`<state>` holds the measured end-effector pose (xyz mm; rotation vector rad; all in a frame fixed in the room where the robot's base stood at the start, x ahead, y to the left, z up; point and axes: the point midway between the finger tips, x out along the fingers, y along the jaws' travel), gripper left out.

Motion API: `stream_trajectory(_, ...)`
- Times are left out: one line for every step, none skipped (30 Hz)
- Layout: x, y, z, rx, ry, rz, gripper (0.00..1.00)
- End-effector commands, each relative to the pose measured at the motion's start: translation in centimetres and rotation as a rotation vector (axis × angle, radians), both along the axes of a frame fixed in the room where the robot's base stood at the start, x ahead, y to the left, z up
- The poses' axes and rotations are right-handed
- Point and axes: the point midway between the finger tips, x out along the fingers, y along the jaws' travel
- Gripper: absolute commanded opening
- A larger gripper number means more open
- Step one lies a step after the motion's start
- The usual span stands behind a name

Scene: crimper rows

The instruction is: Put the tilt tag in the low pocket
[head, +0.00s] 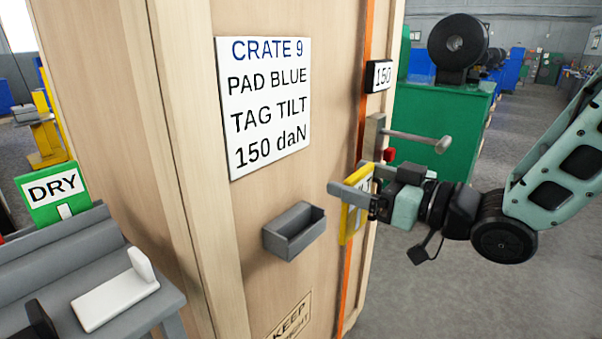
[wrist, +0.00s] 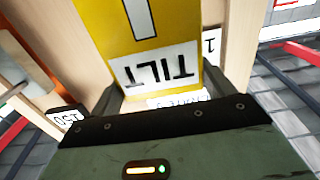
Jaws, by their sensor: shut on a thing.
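The yellow tilt tag (head: 346,222), with a white label reading TILT, is held in my gripper (head: 362,193) beside the crate's right edge. In the wrist view the tag (wrist: 150,25) stands between the fingers of my gripper (wrist: 160,92), its lettering upside down. My gripper is shut on the tag. A grey open-topped pocket (head: 283,241), apparently the low pocket, is fixed on the crate face below the sign, to the left of the tag and apart from it. Its visible inside looks empty.
The wooden crate (head: 232,225) bears a sign (head: 265,105) reading CRATE 9, PAD BLUE, TAG TILT, 150 daN. An orange strap (head: 367,60) and a grey lever (head: 410,137) are near my gripper. A grey bench (head: 60,250) stands left. Floor is clear at right.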

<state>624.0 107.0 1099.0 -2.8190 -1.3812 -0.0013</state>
Motion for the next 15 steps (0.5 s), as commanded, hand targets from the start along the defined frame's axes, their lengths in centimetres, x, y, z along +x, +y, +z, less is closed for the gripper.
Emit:
stream_trajectory(0.1, 0.3, 0.7, 0.000, 0.008, 0.000, 0.59)
stream_trajectory(0.3, 0.6, 0.5, -0.002, 0.005, 0.000, 0.59)
stream_trajectory(1.1, 1.7, 0.1, 0.000, 0.000, 0.003, 0.59)
stream_trajectory(1.6, 2.3, 0.1, -0.001, 0.000, 0.003, 0.59)
stream_trajectory(2.0, 3.0, 0.1, -0.001, -0.001, 0.002, 0.59)
stream_trajectory(2.7, 3.7, 0.1, -0.001, -0.002, 0.001, 0.59)
stream_trajectory(3.2, 4.3, 0.1, -0.002, -0.001, 0.001, 0.59)
stream_trajectory(3.6, 4.9, 0.0, -0.001, 0.001, 0.002, 0.59)
stream_trajectory(4.2, 5.6, 0.1, 0.000, 0.000, 0.000, 0.59)
stream_trajectory(4.6, 6.2, 0.1, -0.001, 0.000, 0.001, 0.59)
stream_trajectory(5.0, 6.7, 0.1, -0.001, 0.000, 0.001, 0.59)
stream_trajectory(5.6, 7.5, 0.1, -0.001, -0.001, 0.000, 0.59)
stream_trajectory(6.0, 7.9, 0.1, -0.001, 0.000, 0.000, 0.59)
stream_trajectory(6.4, 8.4, 0.1, -0.001, 0.000, 0.000, 0.59)
stream_trajectory(6.9, 9.0, 0.1, -0.001, -0.001, 0.000, 0.59)
